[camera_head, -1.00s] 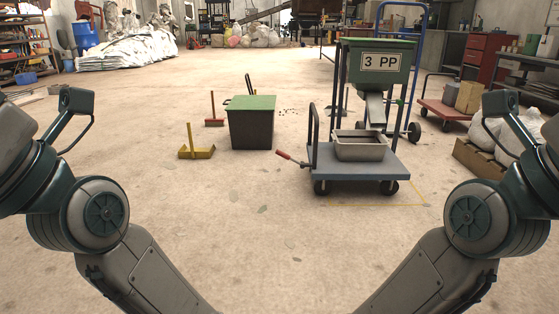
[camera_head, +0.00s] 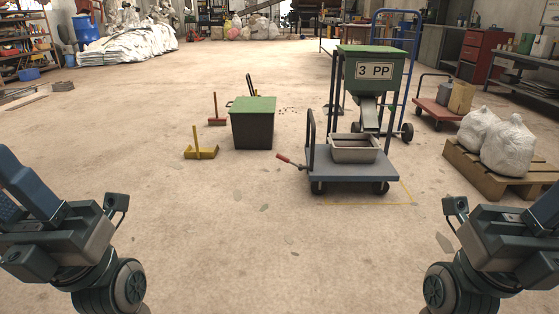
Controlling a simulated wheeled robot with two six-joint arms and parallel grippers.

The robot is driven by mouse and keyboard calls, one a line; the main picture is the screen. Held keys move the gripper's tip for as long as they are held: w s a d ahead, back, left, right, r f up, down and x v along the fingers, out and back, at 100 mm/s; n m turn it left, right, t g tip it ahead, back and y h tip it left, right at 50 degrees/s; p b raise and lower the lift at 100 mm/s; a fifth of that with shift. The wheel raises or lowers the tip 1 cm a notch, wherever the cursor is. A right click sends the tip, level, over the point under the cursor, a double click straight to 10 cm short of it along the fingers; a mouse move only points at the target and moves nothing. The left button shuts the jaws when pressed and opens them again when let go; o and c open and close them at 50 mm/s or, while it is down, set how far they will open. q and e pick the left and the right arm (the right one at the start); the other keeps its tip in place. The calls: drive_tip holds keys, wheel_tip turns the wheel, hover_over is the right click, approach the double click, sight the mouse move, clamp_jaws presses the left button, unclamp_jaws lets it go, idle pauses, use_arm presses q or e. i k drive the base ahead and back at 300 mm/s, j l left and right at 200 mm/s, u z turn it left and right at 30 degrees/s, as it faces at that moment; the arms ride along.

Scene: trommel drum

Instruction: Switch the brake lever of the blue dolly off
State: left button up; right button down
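The blue dolly (camera_head: 353,173) is a low blue-grey platform on dark wheels, right of centre on the floor, with an upright push handle at its left end. Its brake lever (camera_head: 290,161) has a red grip and sticks out from the dolly's left side, angled up to the left. A grey metal tray (camera_head: 354,155) sits on the platform. My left gripper (camera_head: 28,188) is at the lower left edge and my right gripper (camera_head: 541,218) at the lower right edge, both cut off by the frame. Both are far from the lever. Whether they are open or shut does not show.
A green hopper (camera_head: 373,69) marked "3 PP" stands behind the dolly, its chute above the tray. A green-lidded bin (camera_head: 253,122) and a yellow pan (camera_head: 200,152) stand left of it. A pallet with sacks (camera_head: 507,145) is at right. The floor in front is clear.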

sight(281, 157)
drive_tip(key=i+j, duration=0.85)
drive_tip(key=i+j+z, duration=0.1)
drive_tip(key=i+j, duration=1.6)
drive_tip(key=j, duration=0.15)
